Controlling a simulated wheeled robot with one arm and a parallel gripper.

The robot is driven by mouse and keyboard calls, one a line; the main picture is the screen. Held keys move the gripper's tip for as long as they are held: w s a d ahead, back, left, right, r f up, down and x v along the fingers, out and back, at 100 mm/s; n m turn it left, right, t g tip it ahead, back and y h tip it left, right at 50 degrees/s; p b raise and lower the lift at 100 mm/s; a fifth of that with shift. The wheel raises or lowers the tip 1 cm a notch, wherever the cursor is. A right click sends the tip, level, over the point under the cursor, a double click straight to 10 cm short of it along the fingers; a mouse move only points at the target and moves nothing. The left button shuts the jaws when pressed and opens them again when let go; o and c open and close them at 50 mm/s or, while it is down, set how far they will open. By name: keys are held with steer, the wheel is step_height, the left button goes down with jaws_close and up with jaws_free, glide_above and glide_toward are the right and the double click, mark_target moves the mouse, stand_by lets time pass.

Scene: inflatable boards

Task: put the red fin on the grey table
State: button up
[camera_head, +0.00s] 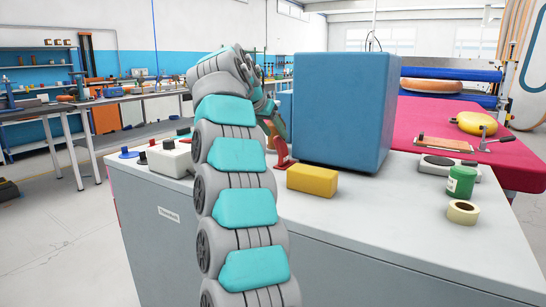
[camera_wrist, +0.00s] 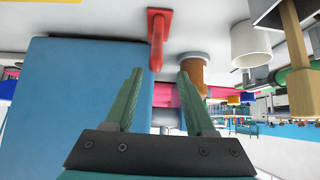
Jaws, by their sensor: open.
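The red fin (camera_head: 285,165) stands on the pale grey worktop (camera_head: 330,210) of a cabinet, close to the left side of a large blue block. It also shows in the wrist view (camera_wrist: 158,28), which is upside down, with its flat base against the worktop. My gripper (camera_head: 277,127) is just above and behind the fin in the head view, partly hidden by my arm. In the wrist view my gripper (camera_wrist: 160,74) is open, and the fin's tip appears between its fingertips. I cannot tell the exact depth gap. Which surface is the grey table is unclear; a grey bench (camera_head: 105,100) stands at left.
The blue block (camera_head: 345,110) stands close beside my gripper. In the wrist view, a white cup (camera_wrist: 250,42) and brown cylinder (camera_wrist: 190,72) are near. A red table (camera_head: 430,115) is behind.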

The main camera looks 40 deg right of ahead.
mark_target(283, 141)
steer(key=x, duration=0.6)
steer(key=shift+s+d+f+p, duration=0.1)
steer(key=shift+s+d+p, duration=0.1)
steer(key=shift+d+p, duration=0.2)
steer(key=shift+c, duration=0.2)
steer(key=shift+a, duration=0.1)
jaws_close()
